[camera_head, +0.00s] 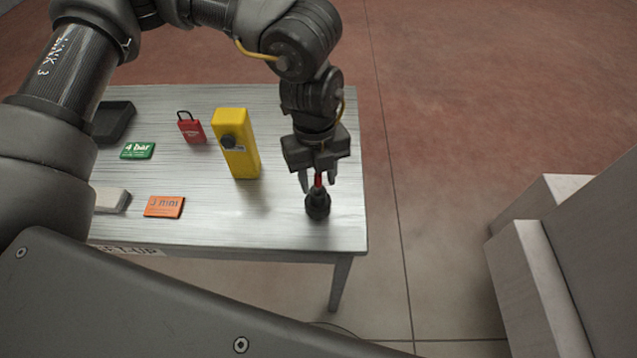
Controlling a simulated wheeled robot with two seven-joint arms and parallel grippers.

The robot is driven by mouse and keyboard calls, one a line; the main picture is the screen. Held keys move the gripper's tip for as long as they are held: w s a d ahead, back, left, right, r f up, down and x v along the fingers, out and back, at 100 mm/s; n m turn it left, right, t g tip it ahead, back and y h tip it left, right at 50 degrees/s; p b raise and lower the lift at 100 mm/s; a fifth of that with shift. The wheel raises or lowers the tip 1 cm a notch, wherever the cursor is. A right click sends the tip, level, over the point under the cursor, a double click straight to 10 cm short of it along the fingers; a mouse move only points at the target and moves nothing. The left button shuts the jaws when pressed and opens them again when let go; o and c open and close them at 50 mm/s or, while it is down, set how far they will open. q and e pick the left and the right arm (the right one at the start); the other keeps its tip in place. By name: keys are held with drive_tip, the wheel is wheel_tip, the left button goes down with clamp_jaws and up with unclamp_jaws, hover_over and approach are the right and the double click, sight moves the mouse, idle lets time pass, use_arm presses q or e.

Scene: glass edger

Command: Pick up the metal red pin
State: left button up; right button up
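The red pin (318,180) stands upright in a black round holder (317,206) near the right end of the metal table. Only a short red part of it shows above the holder. My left gripper (318,184) points down over it, with one finger on each side of the red part. The fingers look apart, and I cannot tell whether they touch the pin. My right gripper is not in view.
On the table (280,230) stand a yellow box (238,150) with a black knob, a red padlock (191,130), a green card (138,151), an orange card (164,206), a whitish block (110,199) and a dark tray (113,122). Grey blocks (540,270) stand at the right.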

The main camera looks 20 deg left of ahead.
use_arm(q)
drive_tip(key=shift+c, duration=0.3)
clamp_jaws()
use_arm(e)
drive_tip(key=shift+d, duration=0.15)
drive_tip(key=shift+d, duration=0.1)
use_arm(q)
drive_tip(key=shift+r, duration=0.15)
